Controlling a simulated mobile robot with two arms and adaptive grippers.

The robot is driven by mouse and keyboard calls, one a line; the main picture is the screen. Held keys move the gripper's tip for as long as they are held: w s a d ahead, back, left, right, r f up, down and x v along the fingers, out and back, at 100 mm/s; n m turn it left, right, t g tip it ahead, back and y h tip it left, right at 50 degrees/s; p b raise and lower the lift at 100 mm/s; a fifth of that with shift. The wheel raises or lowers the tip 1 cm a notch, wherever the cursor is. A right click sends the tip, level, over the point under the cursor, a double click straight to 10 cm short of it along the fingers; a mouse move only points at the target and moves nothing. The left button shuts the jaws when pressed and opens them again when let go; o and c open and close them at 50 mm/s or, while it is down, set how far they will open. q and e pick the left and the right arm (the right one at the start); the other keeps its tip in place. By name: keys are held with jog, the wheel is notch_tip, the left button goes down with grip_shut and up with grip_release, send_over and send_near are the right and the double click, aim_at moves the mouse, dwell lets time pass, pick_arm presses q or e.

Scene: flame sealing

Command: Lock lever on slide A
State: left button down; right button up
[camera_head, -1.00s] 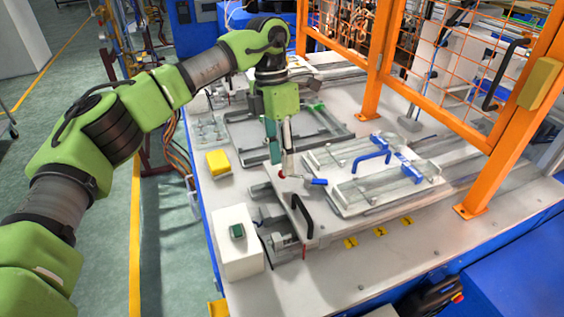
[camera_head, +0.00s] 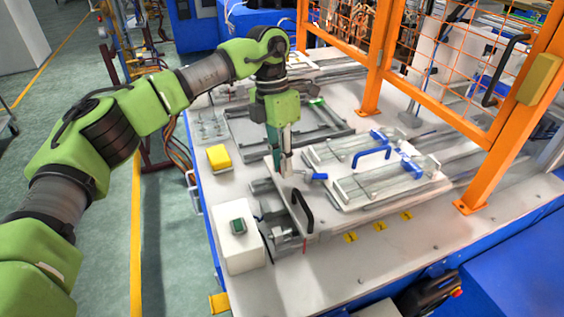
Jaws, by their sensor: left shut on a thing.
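The slide (camera_head: 348,196) nearest the front of the machine table is a pale plate carrying a raised fixture with a blue handle (camera_head: 372,154). A black handle (camera_head: 302,212) stands at its left end. A small lever with a blue tip (camera_head: 317,176) shows at the plate's left back corner. My left gripper (camera_head: 284,172) points down at this corner, its fingers just left of the blue tip. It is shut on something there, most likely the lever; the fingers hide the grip. I cannot read which slide is A. My right gripper is not in view.
A white box with a green button (camera_head: 238,226) and a yellow block (camera_head: 219,158) stand along the table's left edge. A second slide (camera_head: 285,135) lies behind. Orange guard posts (camera_head: 508,110) with mesh rise at the right. The table front (camera_head: 400,250) is mostly clear.

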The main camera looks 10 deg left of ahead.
pick_arm(q)
jog(key=n+b, duration=0.1)
jog(key=s+n+b, duration=0.1)
jog(key=shift+s+d+f+n+t, duration=0.2)
jog(key=shift+n+t, duration=0.1)
jog(key=shift+n, duration=0.1)
jog(key=shift+s+d+r+n+b, duration=0.2)
jog(key=shift+s+n+b, duration=0.15)
jog(key=shift+n, duration=0.45)
jog(key=c, duration=2)
grip_release()
jog(key=shift+r, duration=0.1)
